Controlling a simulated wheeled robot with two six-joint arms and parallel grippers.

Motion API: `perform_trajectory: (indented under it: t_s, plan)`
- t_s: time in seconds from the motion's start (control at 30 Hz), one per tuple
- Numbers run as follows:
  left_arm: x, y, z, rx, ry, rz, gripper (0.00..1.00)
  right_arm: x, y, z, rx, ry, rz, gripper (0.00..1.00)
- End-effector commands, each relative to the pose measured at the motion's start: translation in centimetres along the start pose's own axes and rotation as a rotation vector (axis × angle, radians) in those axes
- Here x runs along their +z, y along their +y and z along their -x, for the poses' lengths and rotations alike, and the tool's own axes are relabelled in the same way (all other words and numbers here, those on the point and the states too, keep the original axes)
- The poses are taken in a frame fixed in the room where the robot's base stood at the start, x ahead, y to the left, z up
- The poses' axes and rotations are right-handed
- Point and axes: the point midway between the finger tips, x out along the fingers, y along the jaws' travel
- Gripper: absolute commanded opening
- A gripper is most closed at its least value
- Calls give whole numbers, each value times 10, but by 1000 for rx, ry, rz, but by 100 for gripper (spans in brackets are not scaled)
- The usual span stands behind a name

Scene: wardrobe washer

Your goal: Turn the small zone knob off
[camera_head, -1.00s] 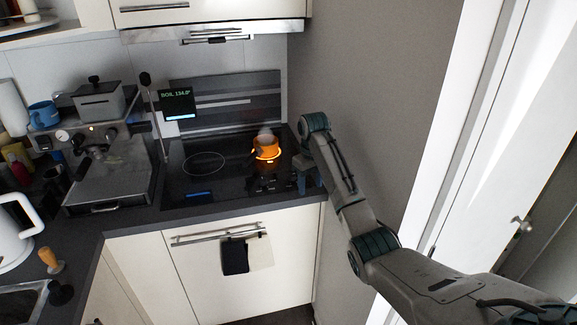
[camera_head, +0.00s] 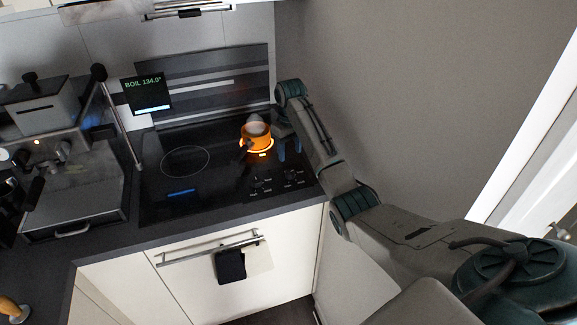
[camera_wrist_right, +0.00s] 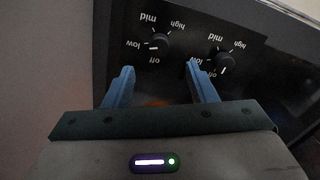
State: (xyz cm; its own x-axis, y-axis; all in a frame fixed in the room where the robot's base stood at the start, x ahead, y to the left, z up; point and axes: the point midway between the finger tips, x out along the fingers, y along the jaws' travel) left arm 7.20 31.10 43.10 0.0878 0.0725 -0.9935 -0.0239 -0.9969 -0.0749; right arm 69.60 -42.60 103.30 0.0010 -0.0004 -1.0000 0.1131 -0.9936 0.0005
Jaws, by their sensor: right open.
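Two dark knobs sit at the cooktop's front right, the left one (camera_head: 257,183) and the right one (camera_head: 292,175) in the head view. The wrist view shows them upside down, with off, low, mid and high marks: one knob (camera_wrist_right: 159,44) lies just beyond the gap between my fingers, the other (camera_wrist_right: 222,63) beside the right-hand finger. The first knob's white mark is near low. The other's setting is unclear. No label tells which serves the small zone. My right gripper (camera_head: 288,149) (camera_wrist_right: 160,73) is open and empty, behind the right knob. My left gripper is out of view.
An orange steaming pot (camera_head: 256,136) stands on a glowing ring of the black cooktop (camera_head: 210,196), close to my right gripper. A display (camera_head: 147,94) reads BOIL 134.0°. The wall (camera_head: 390,90) is close on the right. A towel rail (camera_head: 205,248) crosses the front below.

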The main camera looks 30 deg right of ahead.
Motion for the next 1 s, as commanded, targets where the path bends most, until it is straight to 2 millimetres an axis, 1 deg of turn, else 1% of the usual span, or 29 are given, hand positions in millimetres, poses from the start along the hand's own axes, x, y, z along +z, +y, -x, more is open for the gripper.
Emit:
perform_trajectory:
  t_s: [0.03,0.17,0.3,0.4,0.5,0.57,0.87,0.97,1.0]
  plan:
    - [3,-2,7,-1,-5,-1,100,1,0,-7,-1,-5,0,51]
    - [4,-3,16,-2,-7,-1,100,2,0,-32,-2,-5,0,51]
    - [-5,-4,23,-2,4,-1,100,2,0,-58,-2,-5,-1,51]
    - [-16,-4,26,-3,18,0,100,1,0,-72,-1,-3,-1,51]
    - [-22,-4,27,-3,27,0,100,1,0,-82,-1,-2,-1,51]
    - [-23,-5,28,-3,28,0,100,1,0,-85,0,-2,0,51]
    - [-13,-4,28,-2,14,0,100,1,0,-89,0,0,0,51]
    - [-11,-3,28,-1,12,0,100,1,0,-88,0,0,0,34]
    - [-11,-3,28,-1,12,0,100,0,0,-88,0,0,0,26]
